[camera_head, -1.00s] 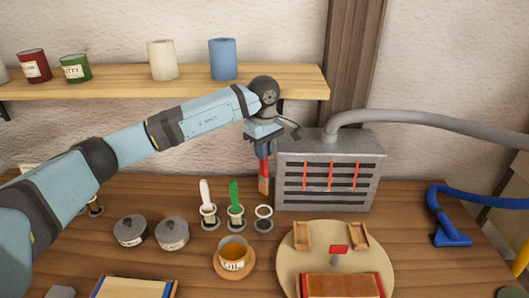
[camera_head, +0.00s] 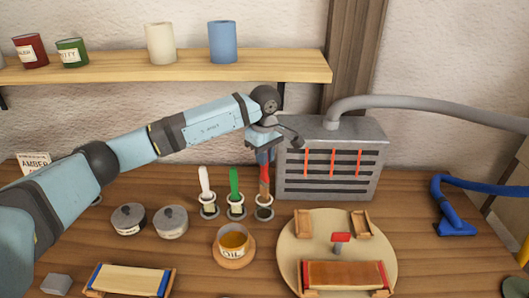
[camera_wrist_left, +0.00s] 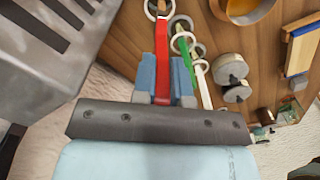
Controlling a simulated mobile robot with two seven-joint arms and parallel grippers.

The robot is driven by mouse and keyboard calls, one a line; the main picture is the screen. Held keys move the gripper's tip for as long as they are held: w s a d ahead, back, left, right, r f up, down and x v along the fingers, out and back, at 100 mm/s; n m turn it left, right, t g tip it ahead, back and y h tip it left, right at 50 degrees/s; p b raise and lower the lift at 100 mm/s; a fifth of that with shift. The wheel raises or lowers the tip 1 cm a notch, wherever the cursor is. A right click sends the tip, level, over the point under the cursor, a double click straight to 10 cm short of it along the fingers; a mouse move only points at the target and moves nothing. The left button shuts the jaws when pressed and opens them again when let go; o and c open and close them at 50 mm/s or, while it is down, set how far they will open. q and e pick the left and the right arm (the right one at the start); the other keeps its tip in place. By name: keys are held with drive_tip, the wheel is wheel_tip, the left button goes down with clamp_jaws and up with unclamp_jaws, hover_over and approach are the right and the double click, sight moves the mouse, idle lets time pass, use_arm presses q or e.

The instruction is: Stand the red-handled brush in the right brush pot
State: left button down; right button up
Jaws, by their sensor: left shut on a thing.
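My left gripper (camera_head: 264,157) is shut on the red-handled brush (camera_head: 264,180), which hangs upright, handle up. In the left wrist view the red handle (camera_wrist_left: 162,55) runs between the two blue fingers (camera_wrist_left: 163,82). The brush's lower end is at the right brush pot (camera_head: 264,208), inside its white ring as far as the head view shows. The left wrist view shows the ring (camera_wrist_left: 158,8) around the brush's far end, cut by the frame edge. Whether the bristles touch the pot's bottom is hidden. My right gripper is in neither view.
A green-handled brush (camera_head: 234,183) and a white-handled brush (camera_head: 204,180) stand in the pots to the left. A grey slotted box (camera_head: 330,195) stands close behind and right. An oil cup (camera_head: 233,243), two lidded tins and a round board (camera_head: 290,255) are in front.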

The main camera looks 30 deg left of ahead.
sight(265, 169)
use_arm(q)
drive_tip(key=shift+f+b, duration=0.9)
drive_tip(key=shift+f, duration=0.65)
drive_tip(key=shift+f+b, duration=0.6)
drive_tip(key=shift+f, duration=0.35)
drive_tip(key=c, duration=1.1)
unclamp_jaws()
drive_tip(key=shift+r, duration=0.1)
wheel_tip(265, 169, up, 14)
drive_tip(key=shift+f+b, duration=0.2)
drive_tip(key=shift+b, duration=0.25)
drive_tip(key=shift+s, duration=0.1)
